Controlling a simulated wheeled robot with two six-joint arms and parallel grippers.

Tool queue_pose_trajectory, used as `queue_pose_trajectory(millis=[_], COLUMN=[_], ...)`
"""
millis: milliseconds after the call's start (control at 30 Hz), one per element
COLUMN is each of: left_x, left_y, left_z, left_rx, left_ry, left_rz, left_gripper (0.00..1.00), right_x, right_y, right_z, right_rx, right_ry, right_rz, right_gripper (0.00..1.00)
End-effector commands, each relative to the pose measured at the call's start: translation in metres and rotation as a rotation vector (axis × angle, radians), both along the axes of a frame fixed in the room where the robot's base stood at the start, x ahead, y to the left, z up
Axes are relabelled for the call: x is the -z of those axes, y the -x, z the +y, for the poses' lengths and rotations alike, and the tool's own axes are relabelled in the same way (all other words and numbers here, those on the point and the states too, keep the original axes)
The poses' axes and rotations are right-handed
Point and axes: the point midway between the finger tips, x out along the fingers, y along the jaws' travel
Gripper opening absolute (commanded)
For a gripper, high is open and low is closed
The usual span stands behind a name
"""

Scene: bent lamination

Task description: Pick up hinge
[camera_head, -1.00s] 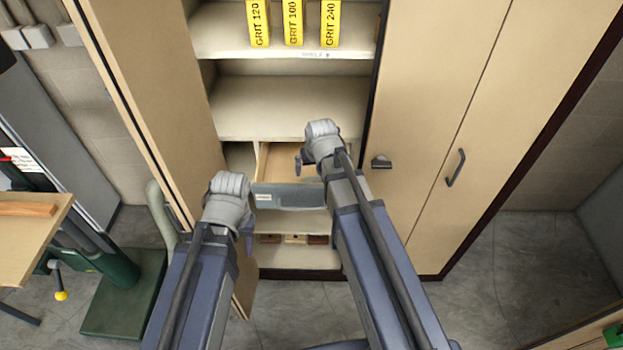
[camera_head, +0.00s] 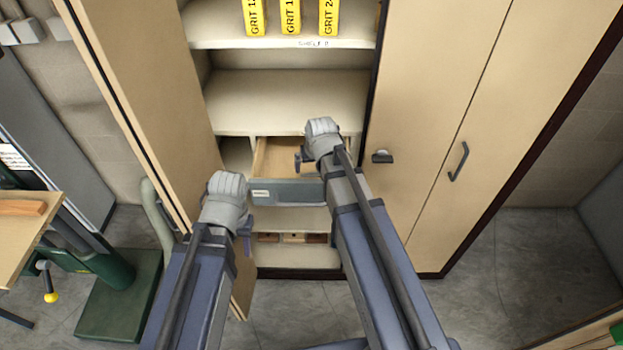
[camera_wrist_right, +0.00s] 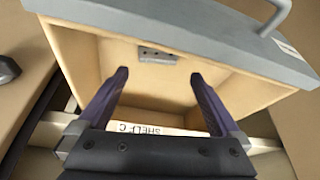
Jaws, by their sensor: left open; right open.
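The hinge (camera_wrist_right: 157,56) is a small grey metal plate with dark holes. It lies inside the open drawer (camera_wrist_right: 250,92), close to the inner side of the drawer's grey front in the right wrist view. My right gripper (camera_wrist_right: 158,75) is open and empty, its two fingers reaching over the drawer with the hinge just beyond and between the tips. In the head view my right wrist is over the drawer's right part and the hinge cannot be made out. My left gripper (camera_head: 244,222) is at the drawer's left front corner, outside it, and mostly hidden behind its wrist.
The drawer's grey front (camera_head: 285,192) sticks out of the cabinet. A shelf (camera_head: 270,100) lies above it, empty. An open cabinet door (camera_head: 140,110) stands at left, a closed door (camera_head: 430,120) at right. Yellow grit boxes (camera_head: 291,17) stand on the upper shelf.

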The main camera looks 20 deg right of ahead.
Motion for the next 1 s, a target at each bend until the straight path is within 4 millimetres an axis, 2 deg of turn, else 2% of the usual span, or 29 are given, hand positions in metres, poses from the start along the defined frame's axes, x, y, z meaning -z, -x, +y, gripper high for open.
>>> queue_pose_trajectory(millis=[300, 567, 1000], left_x=[0.025, 0.027, 0.072], left_y=[0.0, 0.0, 0.0], left_z=[0.0, 0.0, 0.0], left_rx=[-0.001, -0.001, -0.002], left_ry=[0.0, 0.0, 0.0], left_rz=[0.0, 0.0, 0.0], left_gripper=[0.45, 0.45, 0.45], right_x=[0.025, 0.027, 0.072], right_y=[-0.01, -0.011, -0.029], right_z=[-0.001, -0.001, -0.005], right_rx=[0.0, 0.0, 0.001], right_ry=[0.0, 0.0, 0.0], right_rz=[0.0, 0.0, 0.0], right_gripper=[1.0, 1.0, 1.0])
